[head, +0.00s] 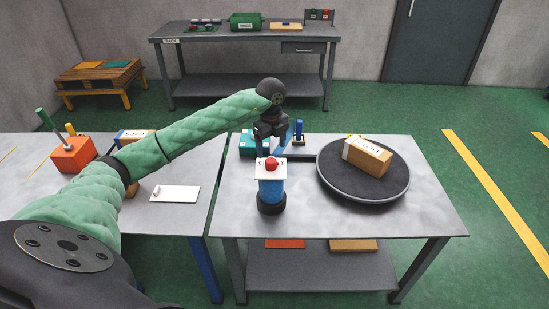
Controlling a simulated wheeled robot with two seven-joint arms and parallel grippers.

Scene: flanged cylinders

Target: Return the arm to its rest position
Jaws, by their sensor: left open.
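My left arm (200,128), in green padding, reaches in from the left over the tables. My left gripper (271,143) points down, open, above and around the back of a blue cylinder (271,190). The cylinder stands upright on a black round base near the front left of the right-hand table (390,217). It has a white square top with a red knob. I cannot tell whether the fingers touch it. Nothing is visibly held. My right gripper is not in view.
A black turntable (335,188) bears a cardboard box (367,156). A teal block (247,142) and a small blue-and-orange item (298,134) stand behind the cylinder. An orange block with handles (73,155) is on the left table. The right table's front is clear.

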